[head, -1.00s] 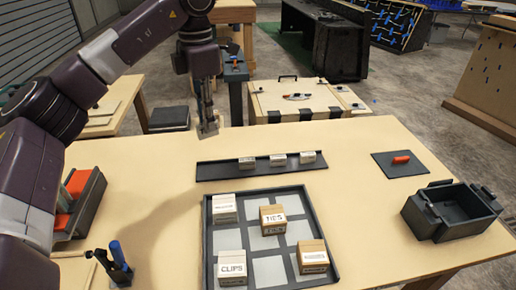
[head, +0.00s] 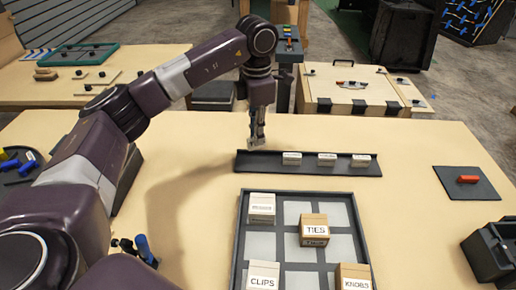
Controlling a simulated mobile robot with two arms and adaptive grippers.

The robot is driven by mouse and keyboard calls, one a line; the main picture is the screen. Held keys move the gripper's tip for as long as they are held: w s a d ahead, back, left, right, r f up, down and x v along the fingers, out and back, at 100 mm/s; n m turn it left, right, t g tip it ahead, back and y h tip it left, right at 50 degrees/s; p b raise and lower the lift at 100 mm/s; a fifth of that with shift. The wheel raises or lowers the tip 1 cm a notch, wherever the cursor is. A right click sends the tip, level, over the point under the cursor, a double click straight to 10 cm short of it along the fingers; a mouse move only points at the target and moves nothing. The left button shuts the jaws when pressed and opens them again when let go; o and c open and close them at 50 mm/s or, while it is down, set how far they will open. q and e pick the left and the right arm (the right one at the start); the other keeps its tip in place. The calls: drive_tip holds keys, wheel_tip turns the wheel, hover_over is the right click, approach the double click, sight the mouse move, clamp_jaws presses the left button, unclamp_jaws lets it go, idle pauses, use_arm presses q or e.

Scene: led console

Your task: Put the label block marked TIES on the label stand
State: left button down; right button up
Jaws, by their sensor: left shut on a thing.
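My left gripper (head: 256,142) points down at the left end of a long dark tray-like stand (head: 260,164), which looks like the label stand. It is shut on a small pale block (head: 252,146), mostly hidden by the fingers; its marking cannot be read. I cannot tell whether the block touches the stand. Several small white label blocks, such as one at the stand's middle (head: 327,158), sit along its right part, too small to read. A wooden box marked TIES (head: 314,228) sits in the gridded tray (head: 239,229). My right gripper is out of view.
The gridded tray also holds boxes marked CLIPS (head: 263,275) and KNOBS (head: 353,277) and another box (head: 262,207). A dark plate with a red piece (head: 467,180) and a dark bin (head: 488,250) are at right. Bare tabletop lies right of the stand.

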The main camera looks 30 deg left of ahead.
use_arm(q)
drive_tip(key=shift+f, duration=1.15)
wheel_tip(320, 180, down, 3)
drive_tip(key=shift+f+p, duration=0.2)
drive_tip(key=shift+p, duration=0.1)
drive_tip(key=shift+f, duration=0.15)
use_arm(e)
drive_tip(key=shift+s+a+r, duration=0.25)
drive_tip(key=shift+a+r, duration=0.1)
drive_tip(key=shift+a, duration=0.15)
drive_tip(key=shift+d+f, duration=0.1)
use_arm(q)
drive_tip(key=c, duration=1.9)
unclamp_jaws()
drive_tip(key=shift+f, duration=0.1)
drive_tip(key=shift+c, duration=0.2)
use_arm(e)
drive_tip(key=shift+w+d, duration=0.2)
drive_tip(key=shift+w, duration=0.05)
